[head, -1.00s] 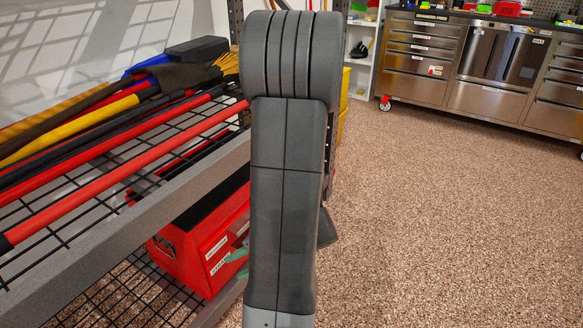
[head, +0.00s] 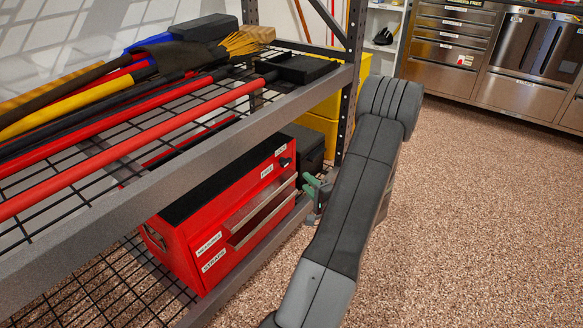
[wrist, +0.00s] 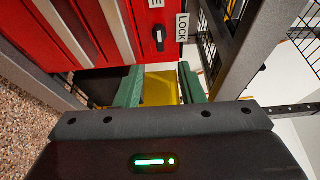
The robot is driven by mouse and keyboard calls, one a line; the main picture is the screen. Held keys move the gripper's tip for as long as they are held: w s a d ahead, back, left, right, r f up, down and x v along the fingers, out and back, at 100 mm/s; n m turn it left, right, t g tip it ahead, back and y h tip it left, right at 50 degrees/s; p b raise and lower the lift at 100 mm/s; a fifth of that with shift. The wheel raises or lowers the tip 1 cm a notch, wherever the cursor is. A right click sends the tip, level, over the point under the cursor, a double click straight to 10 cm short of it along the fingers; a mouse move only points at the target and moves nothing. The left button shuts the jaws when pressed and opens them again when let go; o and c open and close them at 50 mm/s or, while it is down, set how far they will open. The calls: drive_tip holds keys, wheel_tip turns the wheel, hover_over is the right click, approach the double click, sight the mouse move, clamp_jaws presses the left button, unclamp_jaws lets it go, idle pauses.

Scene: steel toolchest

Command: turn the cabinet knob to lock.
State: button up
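The red cabinet (head: 190,236) sits on the lower rack shelf, with drawers and white labels on its front. Its small black knob (head: 285,162) is near the far upper corner. In the wrist view the knob (wrist: 159,38) has a white mark running up and down the picture, and a "LOCK" label (wrist: 182,27) is to its right. My gripper (wrist: 160,76) has two green fingers, apart with nothing between them. The knob appears above the gap between the fingertips, not touched. In the head view my gripper (head: 318,186) is just right of the cabinet front, partly hidden by my arm.
The upper wire shelf (head: 200,124) with its grey front beam overhangs the cabinet and carries long-handled tools. A dark rack post (head: 349,88) and a yellow bin (head: 322,127) stand beyond my gripper. Steel cabinets (head: 515,92) are at the back right. The speckled floor is clear.

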sight(288, 164)
drive_tip(key=b+x, duration=0.2)
drive_tip(key=x, duration=0.9)
drive_tip(key=shift+w+a, duration=0.15)
drive_tip(key=shift+a, duration=0.05)
drive_tip(key=shift+r, duration=0.1)
clamp_jaws()
